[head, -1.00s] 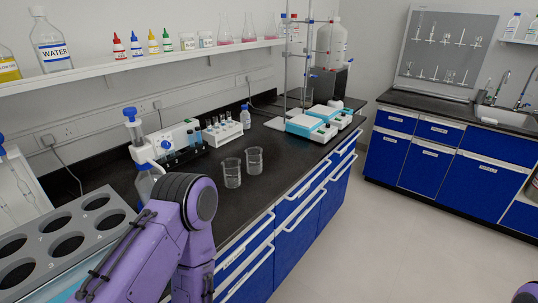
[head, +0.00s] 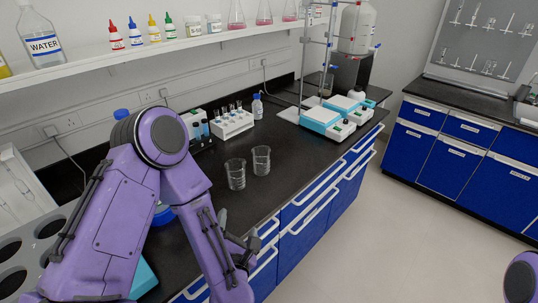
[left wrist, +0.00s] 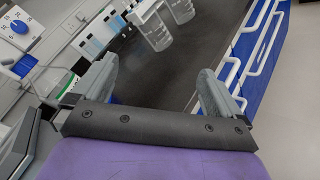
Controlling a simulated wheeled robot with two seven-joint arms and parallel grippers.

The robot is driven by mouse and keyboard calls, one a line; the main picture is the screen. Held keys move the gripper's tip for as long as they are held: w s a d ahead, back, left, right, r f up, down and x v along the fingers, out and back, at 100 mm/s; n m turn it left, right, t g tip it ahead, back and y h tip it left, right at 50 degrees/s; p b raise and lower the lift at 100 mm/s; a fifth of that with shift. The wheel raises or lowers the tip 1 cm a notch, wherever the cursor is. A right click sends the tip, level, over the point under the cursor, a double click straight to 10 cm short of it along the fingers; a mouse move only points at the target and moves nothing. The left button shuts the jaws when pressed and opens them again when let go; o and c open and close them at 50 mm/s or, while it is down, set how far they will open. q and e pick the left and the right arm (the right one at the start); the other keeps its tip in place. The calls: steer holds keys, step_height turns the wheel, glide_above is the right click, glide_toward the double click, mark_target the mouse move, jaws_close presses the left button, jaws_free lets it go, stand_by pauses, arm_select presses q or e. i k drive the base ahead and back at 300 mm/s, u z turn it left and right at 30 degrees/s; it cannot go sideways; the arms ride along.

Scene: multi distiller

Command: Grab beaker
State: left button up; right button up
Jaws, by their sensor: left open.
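Two clear glass beakers stand upright side by side on the black bench top, a nearer one (head: 236,175) and a farther one (head: 261,160). In the left wrist view they show at the top, as one beaker (left wrist: 153,29) and another (left wrist: 180,9). My left gripper (head: 240,248) is at the bench's front edge, nearer to me than the beakers. In the left wrist view its two grey fingers (left wrist: 157,68) are wide apart with only bench between them, and the beakers lie beyond the fingertips. My right gripper is out of view; only a purple arm part shows at lower right.
A test tube rack (head: 232,124) and a small wash bottle (head: 257,106) stand behind the beakers. Blue-and-white hotplates (head: 322,118) with stands are farther right. A grey rack with round holes (head: 12,248) is at left. Drawer handles (head: 305,192) stick out along the front.

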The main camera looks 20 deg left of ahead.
mark_target(261, 154)
steer(key=u, duration=0.05)
steer(key=i, duration=0.85)
steer(key=u, duration=0.05)
